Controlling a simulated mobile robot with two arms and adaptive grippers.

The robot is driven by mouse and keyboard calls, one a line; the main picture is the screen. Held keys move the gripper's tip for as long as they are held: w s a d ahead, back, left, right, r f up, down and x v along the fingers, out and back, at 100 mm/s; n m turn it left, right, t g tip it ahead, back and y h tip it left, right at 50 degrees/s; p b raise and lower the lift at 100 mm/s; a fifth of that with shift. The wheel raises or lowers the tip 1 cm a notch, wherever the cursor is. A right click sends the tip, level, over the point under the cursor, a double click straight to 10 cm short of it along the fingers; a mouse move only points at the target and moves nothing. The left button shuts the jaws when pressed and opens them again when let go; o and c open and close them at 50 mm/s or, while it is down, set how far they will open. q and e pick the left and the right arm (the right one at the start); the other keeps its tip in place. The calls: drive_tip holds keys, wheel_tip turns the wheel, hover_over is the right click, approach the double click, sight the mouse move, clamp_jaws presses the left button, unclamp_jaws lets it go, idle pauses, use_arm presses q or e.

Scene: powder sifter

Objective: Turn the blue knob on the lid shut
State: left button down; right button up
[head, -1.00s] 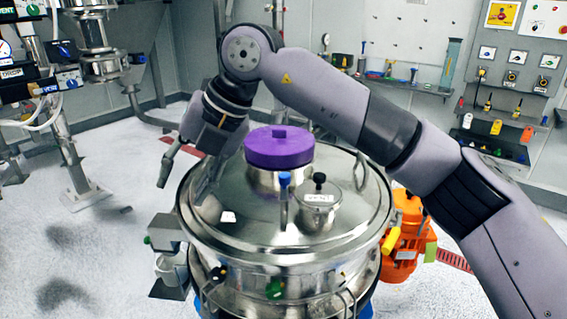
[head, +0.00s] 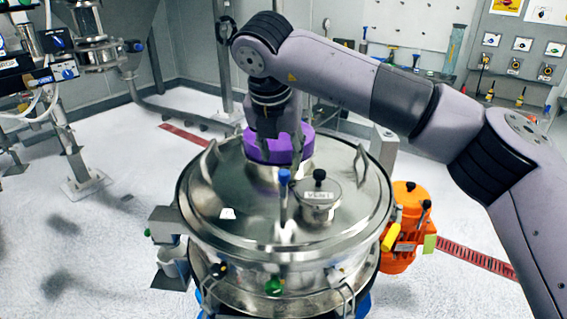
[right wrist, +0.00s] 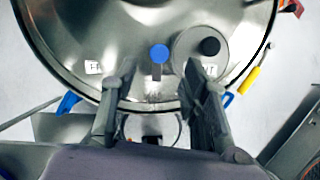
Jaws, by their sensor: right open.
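The blue knob (head: 284,176) sits on a thin metal stem on the steel lid (head: 240,195) of the round sifter, left of a small vent cap (head: 318,195) with a black knob. My right gripper (head: 280,150) hangs above the lid, in front of the purple cap (head: 255,150) and close above the blue knob in the picture. In the right wrist view its two fingers (right wrist: 168,68) are apart with nothing between them, and the blue knob (right wrist: 160,53) shows beyond and between their tips. My left gripper is out of view.
Upright loop handles (head: 360,165) stand on the lid. An orange motor (head: 405,225) stands right of the sifter, and a metal bracket (head: 168,222) juts out on its left. Pipes and valves (head: 100,50) stand at the back left. The floor at the left is open.

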sight(284, 172)
drive_tip(key=p+x, duration=0.1)
drive_tip(key=x, duration=0.5)
drive_tip(key=shift+f, duration=0.1)
clamp_jaws()
idle(0.4)
